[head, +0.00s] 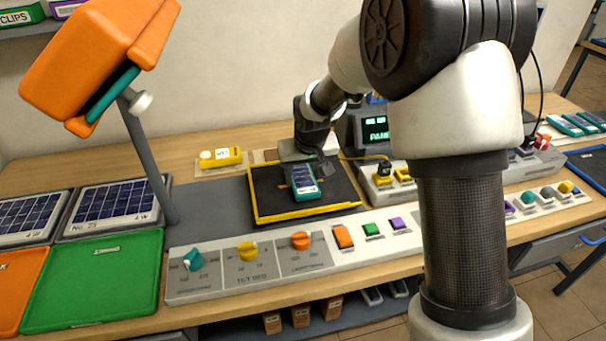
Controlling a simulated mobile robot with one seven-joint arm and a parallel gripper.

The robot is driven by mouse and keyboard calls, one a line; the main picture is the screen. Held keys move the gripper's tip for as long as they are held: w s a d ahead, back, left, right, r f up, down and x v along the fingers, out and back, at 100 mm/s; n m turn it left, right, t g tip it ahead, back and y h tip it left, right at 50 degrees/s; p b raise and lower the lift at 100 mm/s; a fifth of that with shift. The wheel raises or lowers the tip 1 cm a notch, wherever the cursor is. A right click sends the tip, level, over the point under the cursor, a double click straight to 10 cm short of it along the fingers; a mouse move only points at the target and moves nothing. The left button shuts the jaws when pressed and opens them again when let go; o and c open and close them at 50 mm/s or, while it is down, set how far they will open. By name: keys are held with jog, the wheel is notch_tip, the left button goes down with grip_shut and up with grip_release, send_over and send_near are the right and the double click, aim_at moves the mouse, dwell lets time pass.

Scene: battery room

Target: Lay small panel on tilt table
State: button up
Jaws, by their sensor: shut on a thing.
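The small panel (304,180) is a dark solar panel with a teal and white end. It is over the tilt table (262,193), a black plate with a yellow edge on the workbench. My gripper (304,160) comes down from behind and is shut on the panel's far end. The panel appears at or just above the table's surface; I cannot tell if it touches. My gripper hides the far end of the panel and part of the table's back edge.
An orange lamp (95,58) on a grey post stands at the left. Knobs and buttons line the control strip (215,292) in front. Larger solar panels (112,208) and a green mat (95,280) lie at the left. A small monitor (378,131) stands right.

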jog(key=shift+f, duration=0.1)
jog(key=o, duration=1.2)
jog(key=shift+c, duration=0.2)
